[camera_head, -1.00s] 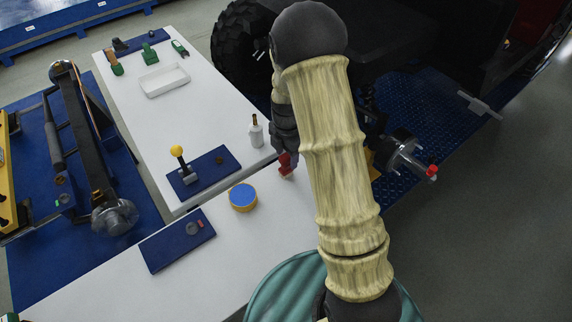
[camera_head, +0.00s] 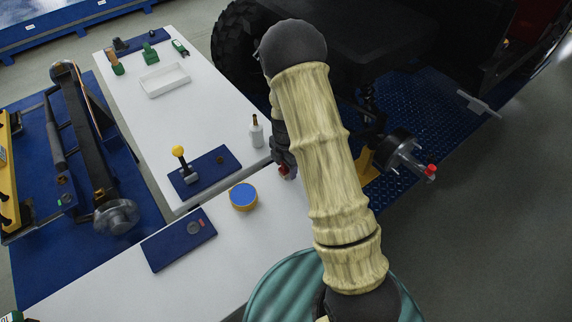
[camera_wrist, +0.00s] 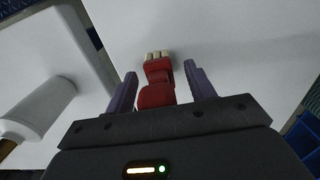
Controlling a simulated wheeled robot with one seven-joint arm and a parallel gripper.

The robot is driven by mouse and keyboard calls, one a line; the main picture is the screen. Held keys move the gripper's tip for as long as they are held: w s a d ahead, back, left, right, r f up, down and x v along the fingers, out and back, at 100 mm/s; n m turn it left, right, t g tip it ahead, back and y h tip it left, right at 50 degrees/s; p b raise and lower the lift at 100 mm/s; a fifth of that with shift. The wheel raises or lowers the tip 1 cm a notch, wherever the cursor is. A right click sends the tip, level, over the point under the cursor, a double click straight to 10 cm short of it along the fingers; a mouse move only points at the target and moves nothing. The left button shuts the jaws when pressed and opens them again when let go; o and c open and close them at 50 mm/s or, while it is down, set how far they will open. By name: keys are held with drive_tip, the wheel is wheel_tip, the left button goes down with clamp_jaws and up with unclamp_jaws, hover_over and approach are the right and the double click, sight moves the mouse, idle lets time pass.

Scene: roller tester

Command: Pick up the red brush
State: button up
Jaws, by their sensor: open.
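The red brush (camera_wrist: 157,86), with pale bristles at its far end, lies between my gripper's two spread fingers (camera_wrist: 158,86) in the wrist view. Gaps show on both sides of it, so the fingers are apart and not closed on it. In the head view only a small red bit of the brush (camera_head: 288,173) shows at the right edge of the white table, under my gripper (camera_head: 285,167). My arm hides the rest.
A round yellow tin with a blue top (camera_head: 243,196) and dark blue mats (camera_head: 178,241) lie on the tables (camera_head: 215,150). A vehicle hub (camera_head: 400,155) is to the right.

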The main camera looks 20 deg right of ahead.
idle(0.3)
drive_tip(key=c, duration=1.1)
drive_tip(key=shift+o, duration=0.2)
drive_tip(key=shift+r, duration=0.1)
wheel_tip(320, 180, up, 10)
drive_tip(key=shift+f+b, duration=0.1)
drive_tip(key=shift+b, duration=0.45)
